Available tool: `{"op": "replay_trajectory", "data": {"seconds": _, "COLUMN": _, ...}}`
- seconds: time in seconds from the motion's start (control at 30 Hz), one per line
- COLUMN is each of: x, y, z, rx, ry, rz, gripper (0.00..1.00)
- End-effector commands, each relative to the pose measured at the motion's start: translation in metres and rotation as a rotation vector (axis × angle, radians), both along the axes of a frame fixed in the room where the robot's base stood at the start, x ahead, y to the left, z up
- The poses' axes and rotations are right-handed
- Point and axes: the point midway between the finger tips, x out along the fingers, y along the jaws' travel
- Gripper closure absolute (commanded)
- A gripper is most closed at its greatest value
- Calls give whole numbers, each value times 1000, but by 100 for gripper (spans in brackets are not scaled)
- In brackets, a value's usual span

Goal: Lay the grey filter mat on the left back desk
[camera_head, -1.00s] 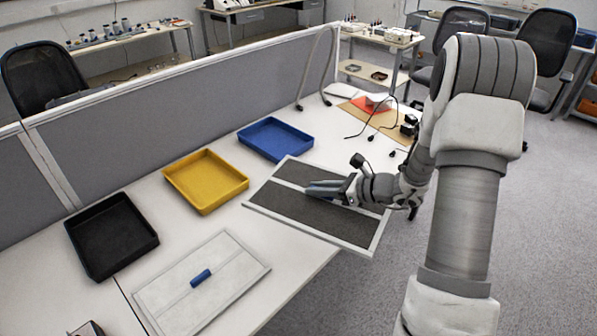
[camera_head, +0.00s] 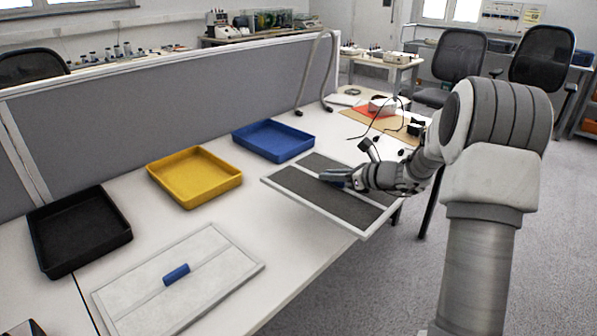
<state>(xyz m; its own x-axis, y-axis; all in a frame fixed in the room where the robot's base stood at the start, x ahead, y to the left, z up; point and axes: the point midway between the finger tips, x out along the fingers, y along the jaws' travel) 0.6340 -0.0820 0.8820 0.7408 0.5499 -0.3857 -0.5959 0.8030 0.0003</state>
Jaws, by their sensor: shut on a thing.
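The grey filter mat (camera_head: 345,209) is a flat dark grey panel with a white frame and a pale middle bar. My gripper (camera_head: 346,178) is shut on its blue handle, which the fingers partly hide. The mat is roughly level over the front right part of the near desk, its right end reaching past the front edge. I cannot tell how high it is above the desk. At the upper left, a desk (camera_head: 172,63) with several small bottles stands behind the grey partition; the partition hides most of its lower part.
The near desk (camera_head: 240,216) holds black (camera_head: 75,262), yellow (camera_head: 193,197) and blue (camera_head: 274,153) trays and a white panel (camera_head: 215,260) with a blue handle. The grey partition (camera_head: 170,120) runs behind them. Chairs (camera_head: 541,50) stand at the right; open floor (camera_head: 545,240) lies at the lower right.

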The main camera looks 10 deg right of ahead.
Motion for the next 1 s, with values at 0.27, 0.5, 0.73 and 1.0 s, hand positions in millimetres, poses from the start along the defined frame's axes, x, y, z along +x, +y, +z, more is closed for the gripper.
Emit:
{"op": "replay_trajectory", "data": {"seconds": 0.27, "x": 19, "y": 19, "z": -21, "rx": 3, "ry": -3, "rz": -6, "gripper": 100}}
{"op": "replay_trajectory", "data": {"seconds": 0.5, "x": 55, "y": 61, "z": -54, "rx": 2, "ry": -3, "rz": -5, "gripper": 100}}
{"op": "replay_trajectory", "data": {"seconds": 0.73, "x": 76, "y": 85, "z": -71, "rx": 2, "ry": -3, "rz": -9, "gripper": 100}}
{"op": "replay_trajectory", "data": {"seconds": 1.0, "x": 78, "y": 88, "z": -96, "rx": 3, "ry": 0, "rz": -11, "gripper": 100}}
